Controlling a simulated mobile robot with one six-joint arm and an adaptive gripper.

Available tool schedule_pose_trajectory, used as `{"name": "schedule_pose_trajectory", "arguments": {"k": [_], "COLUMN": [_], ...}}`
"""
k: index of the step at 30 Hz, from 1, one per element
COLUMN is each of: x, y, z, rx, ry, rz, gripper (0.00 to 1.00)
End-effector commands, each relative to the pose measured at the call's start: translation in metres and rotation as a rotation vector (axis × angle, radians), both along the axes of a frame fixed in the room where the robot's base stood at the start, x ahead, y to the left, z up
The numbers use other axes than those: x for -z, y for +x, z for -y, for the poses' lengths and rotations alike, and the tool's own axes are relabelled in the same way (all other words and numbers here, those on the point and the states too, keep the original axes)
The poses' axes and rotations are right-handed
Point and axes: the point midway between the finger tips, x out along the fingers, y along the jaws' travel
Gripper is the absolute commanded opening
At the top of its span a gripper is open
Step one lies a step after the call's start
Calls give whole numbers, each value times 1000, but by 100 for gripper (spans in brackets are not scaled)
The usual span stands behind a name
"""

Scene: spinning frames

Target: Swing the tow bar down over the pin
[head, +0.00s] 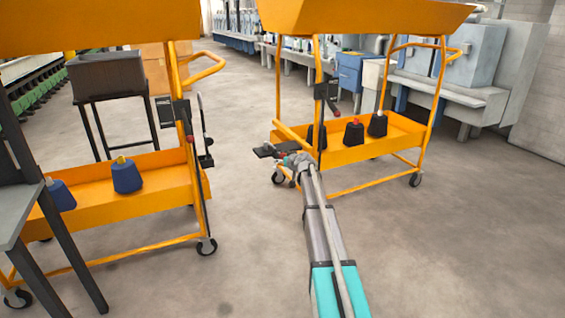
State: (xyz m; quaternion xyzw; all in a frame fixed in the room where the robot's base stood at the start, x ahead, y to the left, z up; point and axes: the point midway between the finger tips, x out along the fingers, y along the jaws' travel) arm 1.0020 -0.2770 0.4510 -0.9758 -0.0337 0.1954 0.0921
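A slim grey bar, which looks like the tow bar (201,118), stands upright at the right end of the left orange cart (160,205). Its lower end is at a black fitting (206,160) on the cart's end. I cannot make out the pin for certain. My arm reaches forward from the bottom of the picture to the near left corner of the right orange cart (370,152). My gripper (270,151) is small and dark there, well to the right of the upright bar. Its fingers are too small to read.
Blue cones of yarn (127,175) sit on the left cart's lower shelf; dark cones (354,132) sit on the right one. A dark table (22,200) stands at the left edge. Bare floor (245,235) lies between the carts.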

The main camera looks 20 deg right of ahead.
Motion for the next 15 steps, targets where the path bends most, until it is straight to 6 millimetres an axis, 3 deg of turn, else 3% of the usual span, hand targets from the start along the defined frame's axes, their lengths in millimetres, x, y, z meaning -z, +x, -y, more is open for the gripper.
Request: {"name": "schedule_pose_trajectory", "arguments": {"k": [15], "x": [-2], "y": [0], "z": [-2], "rx": [-4], "ry": [2], "rz": [0], "gripper": [86]}}
